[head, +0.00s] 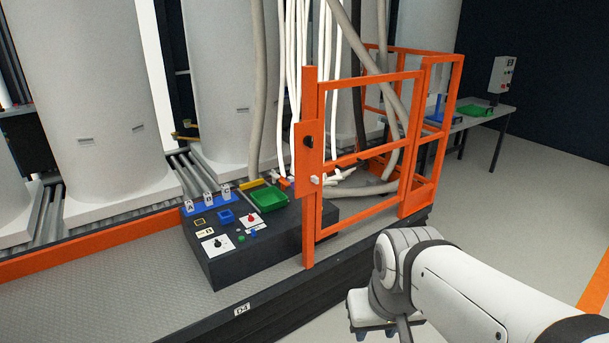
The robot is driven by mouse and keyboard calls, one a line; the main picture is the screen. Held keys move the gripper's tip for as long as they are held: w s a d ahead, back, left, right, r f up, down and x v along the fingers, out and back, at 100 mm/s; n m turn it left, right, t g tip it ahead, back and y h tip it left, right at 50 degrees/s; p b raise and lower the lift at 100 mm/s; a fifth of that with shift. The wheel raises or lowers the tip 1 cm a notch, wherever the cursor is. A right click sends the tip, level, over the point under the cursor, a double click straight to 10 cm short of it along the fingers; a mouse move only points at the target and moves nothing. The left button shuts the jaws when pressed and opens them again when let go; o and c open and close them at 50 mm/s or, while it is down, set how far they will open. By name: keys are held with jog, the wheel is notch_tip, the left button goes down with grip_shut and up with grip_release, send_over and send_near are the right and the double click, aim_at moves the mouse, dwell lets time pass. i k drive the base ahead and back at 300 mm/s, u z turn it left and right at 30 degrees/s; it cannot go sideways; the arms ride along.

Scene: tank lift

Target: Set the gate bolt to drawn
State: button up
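The orange gate (368,153) stands upright on the platform edge, left of centre to right of centre. Its left post carries an orange plate (304,163) with a black knob (308,141). A small pale block (315,180) sits just below the knob at the gate's edge. One of these is likely the gate bolt, but I cannot tell which, nor the bolt's state. My gripper (375,332) is low in the picture, right of and below the gate, apart from it. Its fingertips are partly cut off by the bottom edge, so its opening is unclear.
A dark control box (240,232) with a green tray (269,198) and blue rack (208,204) stands left of the gate. Pale hoses (258,90) hang behind it. A grey table (478,118) stands back right.

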aim_at(314, 179)
jog(key=u, duration=0.05)
jog(key=k, duration=0.5)
jog(key=z, duration=0.6)
jog(key=i, duration=1.65)
jog(key=u, duration=0.4)
